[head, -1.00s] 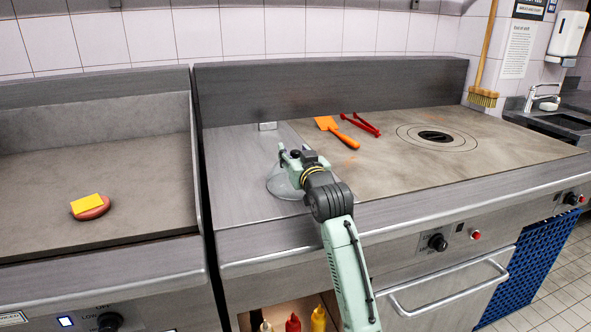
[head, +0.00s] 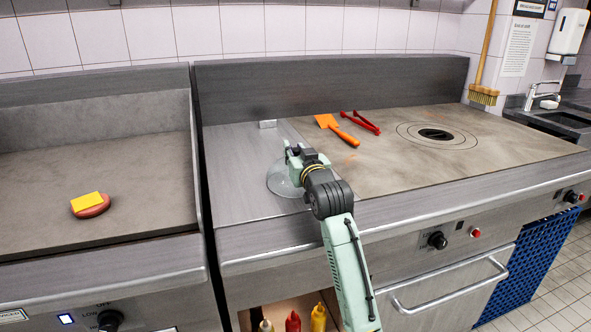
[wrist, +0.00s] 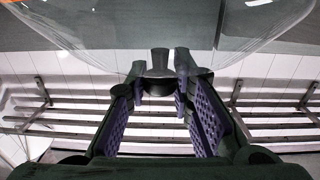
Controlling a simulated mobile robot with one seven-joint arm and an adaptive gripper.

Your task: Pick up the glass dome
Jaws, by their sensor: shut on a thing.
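The clear glass dome (head: 280,183) is at the front of the plain steel section of the counter, partly hidden by my gripper and wrist. I cannot tell whether its rim touches the steel. My gripper (head: 292,157) is at the top of the dome. In the wrist view the dome's clear wall (wrist: 265,22) curves across the top of the picture. Its dark knob (wrist: 158,68) sits between the purple-padded fingers of my gripper (wrist: 165,88), which is shut on it.
An orange spatula (head: 338,131) and red tongs (head: 361,122) lie behind and to the right. A round ringed plate (head: 435,134) is set in the cooktop. A steel backsplash (head: 330,85) closes the rear.

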